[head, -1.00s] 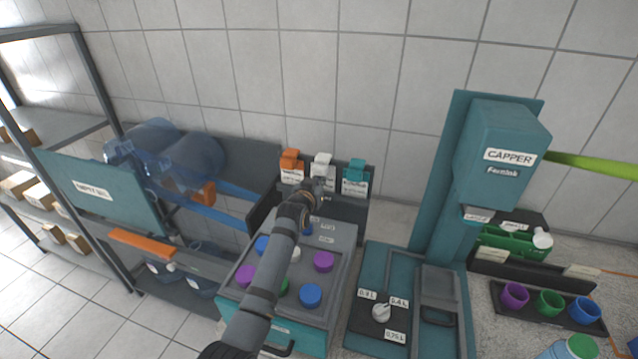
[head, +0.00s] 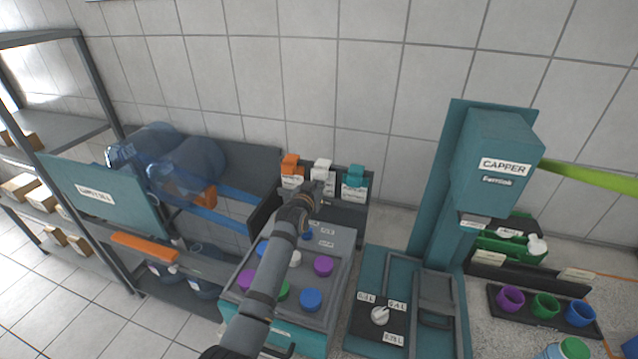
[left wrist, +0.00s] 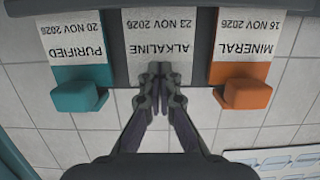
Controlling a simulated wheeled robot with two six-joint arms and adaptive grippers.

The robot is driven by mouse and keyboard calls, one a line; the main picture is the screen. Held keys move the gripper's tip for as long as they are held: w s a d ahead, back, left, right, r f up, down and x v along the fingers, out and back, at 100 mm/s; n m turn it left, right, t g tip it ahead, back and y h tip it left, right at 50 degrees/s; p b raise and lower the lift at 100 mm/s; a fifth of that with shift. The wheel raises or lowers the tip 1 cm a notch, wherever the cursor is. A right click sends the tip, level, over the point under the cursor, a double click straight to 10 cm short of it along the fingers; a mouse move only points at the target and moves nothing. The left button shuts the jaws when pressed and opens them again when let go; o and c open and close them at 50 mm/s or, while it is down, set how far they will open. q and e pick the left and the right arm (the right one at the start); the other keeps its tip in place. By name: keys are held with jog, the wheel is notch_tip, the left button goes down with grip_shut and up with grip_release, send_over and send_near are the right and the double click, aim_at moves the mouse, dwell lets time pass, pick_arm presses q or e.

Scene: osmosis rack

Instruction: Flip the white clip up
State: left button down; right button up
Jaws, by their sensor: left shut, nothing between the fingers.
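The white clip (head: 321,165) sits at the top of the middle card of a dark rack, between an orange clip (head: 290,163) and a teal clip (head: 355,173). My left gripper (head: 318,187) is shut and empty, just in front of the middle card below the white clip. In the left wrist view its closed fingertips (left wrist: 160,76) overlap the upside-down ALKALINE card (left wrist: 160,35). The white clip cannot be made out there behind the fingers, so I cannot tell whether they touch it. The teal and orange clips stand out on either side. My right gripper is not in view.
A box with coloured caps (head: 323,265) lies below my left arm. The teal capper machine (head: 497,160) stands to the right, with coloured cups (head: 545,305) beyond it. Blue bottles (head: 185,170) lie on a rack at left. A tiled wall is behind.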

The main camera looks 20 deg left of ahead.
aim_at(319, 174)
pick_arm(q)
notch_tip(319, 174, up, 2)
jog(key=shift+s+r+p, duration=0.1)
jog(key=shift+r+p, duration=0.15)
jog(key=shift+p, duration=0.3)
jog(key=shift+w+r+p, duration=0.3)
jog(key=shift+r+p, duration=0.05)
jog(key=shift+p, duration=0.25)
jog(key=shift+s+r+p, duration=0.15)
jog(key=shift+r+p, duration=0.55)
jog(key=shift+r, duration=0.15)
jog(key=shift+r+p, duration=0.75)
jog(key=shift+w, duration=0.2)
jog(key=shift+w+r+b, duration=0.15)
jog(key=shift+w+b, duration=0.8)
jog(key=shift+w, duration=0.35)
jog(key=shift+r, duration=0.1)
jog(key=s+r+p, duration=0.1)
jog(key=p, duration=0.1)
jog(key=s+p, duration=0.1)
jog(key=p, duration=0.1)
jog(key=shift+s+r+p, duration=0.3)
jog(key=shift+s+r, duration=0.1)
jog(key=shift+p+v, duration=0.35)
jog(key=shift+v, duration=2.3)
